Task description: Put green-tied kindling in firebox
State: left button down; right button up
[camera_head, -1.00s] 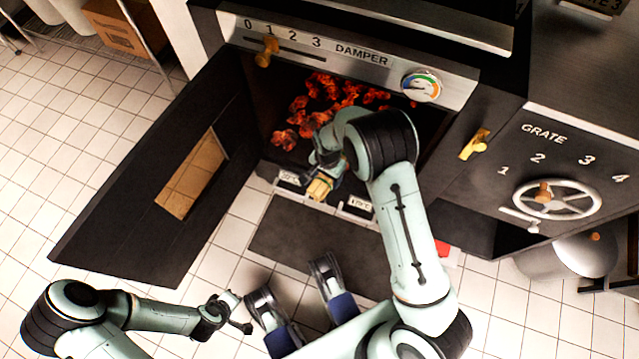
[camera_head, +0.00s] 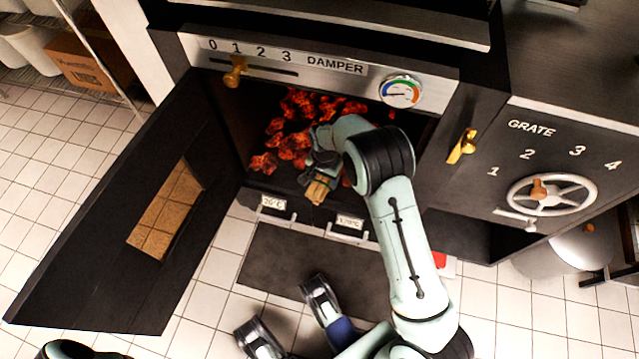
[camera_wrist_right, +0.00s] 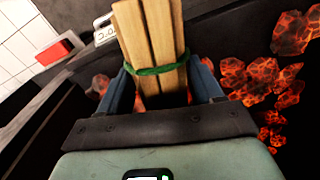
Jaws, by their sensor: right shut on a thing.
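The green-tied kindling (camera_wrist_right: 152,38) is a bundle of pale sticks with a green band, seen close in the right wrist view. My right gripper (camera_wrist_right: 165,85) is shut on it, one blue-grey finger on each side. In the head view the kindling (camera_head: 317,189) hangs from my right gripper (camera_head: 322,172) at the front of the firebox opening, over its lower edge. The firebox (camera_head: 262,125) is open, with glowing red coals (camera_head: 290,145) inside. Coals also show below the kindling in the wrist view (camera_wrist_right: 250,82).
The firebox door (camera_head: 120,230) stands open at the left, with a small window. The damper knob (camera_head: 235,72) and gauge (camera_head: 402,91) are above the opening. A grate wheel (camera_head: 551,195) is at the right. Two labelled handles (camera_head: 350,222) sit below the opening.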

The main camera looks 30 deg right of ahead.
jog(key=shift+w+d+f, duration=0.1)
jog(key=shift+w+d, duration=0.2)
jog(key=shift+d, duration=0.15)
pick_arm(q)
jog(key=shift+s+f, duration=0.15)
jog(key=shift+s, duration=0.2)
pick_arm(e)
jog(key=w+d, duration=0.2)
jog(key=d, duration=0.2)
jog(key=w+d+f, duration=0.1)
jog(key=w+d, duration=0.1)
jog(key=d, duration=0.2)
jog(key=w+d+f, duration=0.1)
jog(key=w+d, duration=0.1)
jog(key=d, duration=0.2)
jog(key=shift+w+f, duration=0.25)
jog(key=shift+w, duration=0.05)
jog(key=o, duration=1.3)
jog(key=shift+a, duration=0.15)
